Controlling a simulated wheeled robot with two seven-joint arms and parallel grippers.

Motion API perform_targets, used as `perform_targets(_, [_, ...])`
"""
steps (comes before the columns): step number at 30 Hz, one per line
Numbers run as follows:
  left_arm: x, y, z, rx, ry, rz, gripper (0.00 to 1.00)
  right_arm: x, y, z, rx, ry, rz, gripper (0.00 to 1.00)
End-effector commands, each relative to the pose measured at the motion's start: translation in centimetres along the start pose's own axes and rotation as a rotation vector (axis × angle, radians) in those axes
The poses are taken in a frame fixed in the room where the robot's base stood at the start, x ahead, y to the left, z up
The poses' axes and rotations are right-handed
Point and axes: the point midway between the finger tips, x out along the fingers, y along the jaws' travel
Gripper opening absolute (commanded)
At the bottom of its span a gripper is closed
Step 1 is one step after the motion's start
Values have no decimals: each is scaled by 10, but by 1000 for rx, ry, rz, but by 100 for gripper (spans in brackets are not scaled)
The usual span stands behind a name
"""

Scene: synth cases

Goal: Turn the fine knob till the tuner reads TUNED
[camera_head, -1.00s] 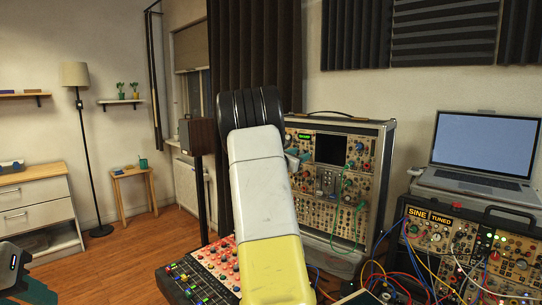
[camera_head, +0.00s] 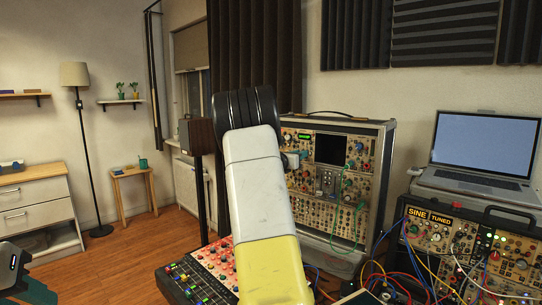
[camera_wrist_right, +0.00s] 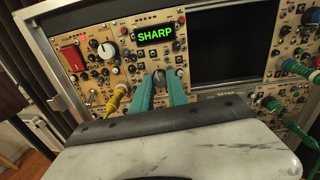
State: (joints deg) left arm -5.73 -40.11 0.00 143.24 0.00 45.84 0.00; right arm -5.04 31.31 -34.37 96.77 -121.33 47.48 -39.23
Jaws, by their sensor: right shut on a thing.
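The tuner display (camera_wrist_right: 155,34) shows green letters reading SHARP in the right wrist view. In the head view it is a small green patch (camera_head: 305,136), too small to read. Below the display, the fine knob (camera_wrist_right: 159,76) sits between the teal fingertips of my right gripper (camera_wrist_right: 160,88), which is shut on it. The fingers hide much of the knob.
A larger pale knob (camera_wrist_right: 106,50) and a red module (camera_wrist_right: 73,58) are left of the display. A yellow plug (camera_wrist_right: 117,98) is close to the left finger; green plugs (camera_wrist_right: 298,68) are at right. Another case at right bears a SINE TUNED label (camera_head: 430,215).

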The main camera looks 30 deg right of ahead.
Motion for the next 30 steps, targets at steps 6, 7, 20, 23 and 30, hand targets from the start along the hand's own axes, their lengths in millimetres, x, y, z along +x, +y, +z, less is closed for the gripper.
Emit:
perform_targets(6, [0, 0, 0, 0, 0, 0, 36, -1, 2, 0, -205, 7, 1, 0])
perform_targets(7, [0, 0, 0, 0, 0, 0, 36, -1, 1, 0, -233, 8, 1, 0])
perform_targets(20, [0, 0, 0, 0, 0, 0, 36, -1, 1, 0, -589, 20, -2, 0])
perform_targets(23, [0, 0, 0, 0, 0, 0, 36, -1, 1, 0, -644, 21, -3, 0])
perform_targets(30, [0, 0, 0, 0, 0, 0, 36, 0, 1, 0, -732, 24, -3, 0])
